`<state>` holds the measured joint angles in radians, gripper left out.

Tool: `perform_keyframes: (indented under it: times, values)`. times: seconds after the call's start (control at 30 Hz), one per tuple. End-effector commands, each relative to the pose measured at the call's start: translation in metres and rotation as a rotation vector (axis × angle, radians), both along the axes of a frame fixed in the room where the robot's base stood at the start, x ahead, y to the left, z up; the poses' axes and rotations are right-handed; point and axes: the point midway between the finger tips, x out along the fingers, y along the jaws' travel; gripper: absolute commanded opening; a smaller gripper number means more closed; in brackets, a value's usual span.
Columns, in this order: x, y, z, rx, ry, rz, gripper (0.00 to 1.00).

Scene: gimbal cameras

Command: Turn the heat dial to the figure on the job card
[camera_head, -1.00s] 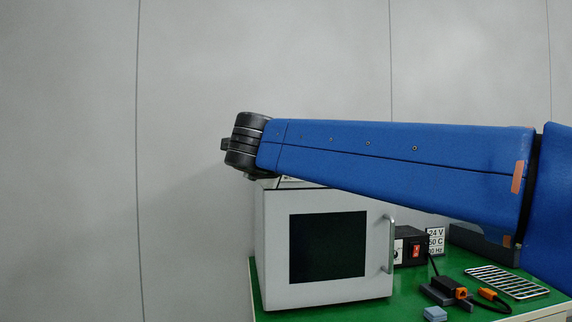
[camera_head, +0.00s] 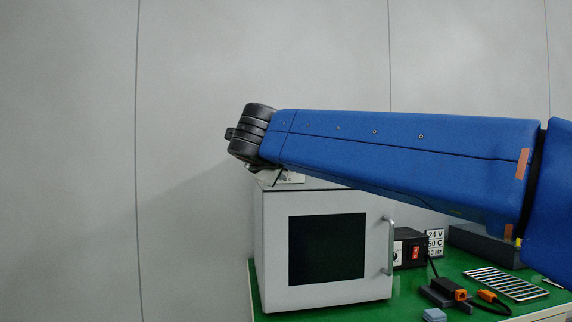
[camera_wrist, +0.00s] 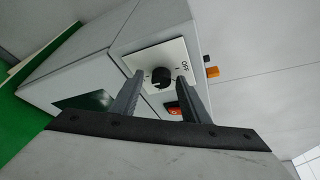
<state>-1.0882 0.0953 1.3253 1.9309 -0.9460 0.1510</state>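The heat dial, a black knob (camera_wrist: 161,77) on a white plate (camera_wrist: 178,54) marked OFF, shows in the wrist view. My gripper (camera_wrist: 159,75) is open, with one finger on each side of the knob in the picture; I cannot tell whether they touch it. The knob's pointer is too small to read surely. The job card (camera_head: 435,241) stands behind the black box in the head view. It reads 24 V, 50 C and a blurred Hz line; its left edge is partly covered, so a leading figure may be hidden. In the head view my gripper is mostly hidden behind my arm.
A grey oven (camera_head: 275,250) with a dark window and handle (camera_head: 390,245) stands on the green bench (camera_head: 400,305).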

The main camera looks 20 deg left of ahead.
Motion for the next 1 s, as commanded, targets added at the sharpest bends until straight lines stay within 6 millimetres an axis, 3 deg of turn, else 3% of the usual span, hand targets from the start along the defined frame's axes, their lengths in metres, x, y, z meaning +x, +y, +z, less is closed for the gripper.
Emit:
perform_keyframes:
  times: [0.3, 0.47, 1.0]
  values:
    - [-0.001, 0.0, 0.002, 0.002, -0.003, 0.001, 0.43]
    - [-0.014, -0.002, 0.005, 0.003, -0.004, 0.004, 0.43]
    - [-0.114, -0.023, 0.025, 0.002, -0.003, 0.005, 0.43]
